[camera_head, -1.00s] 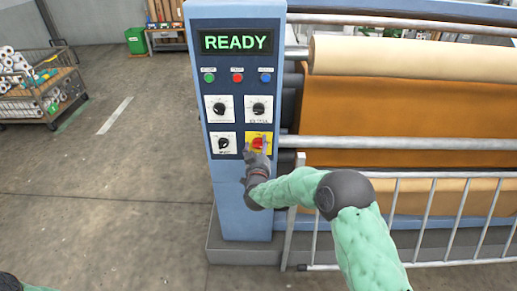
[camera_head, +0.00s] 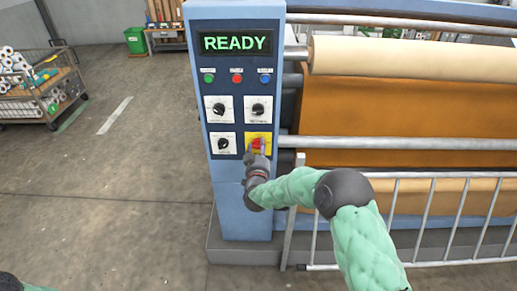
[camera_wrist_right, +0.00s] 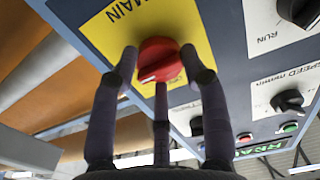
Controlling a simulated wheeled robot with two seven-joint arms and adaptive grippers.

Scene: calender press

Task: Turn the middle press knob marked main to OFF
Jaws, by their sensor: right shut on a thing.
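The red main knob (camera_head: 257,143) sits on a yellow plate at the lower right of the four-dial group on the blue press panel. In the right wrist view the knob (camera_wrist_right: 160,52) has a white pointer mark on its lower side, and the plate (camera_wrist_right: 112,38) reads MAIN. My right gripper (camera_head: 256,150) is at the knob, shut on it, with fingers on both sides and one below. The OFF marking is not readable here. My left gripper is not in view.
Black dials (camera_head: 219,110) on white plates surround the knob above and to the left. Small coloured buttons (camera_head: 237,78) and a READY display (camera_head: 235,43) are higher up. A metal railing (camera_head: 430,215) stands right of the panel.

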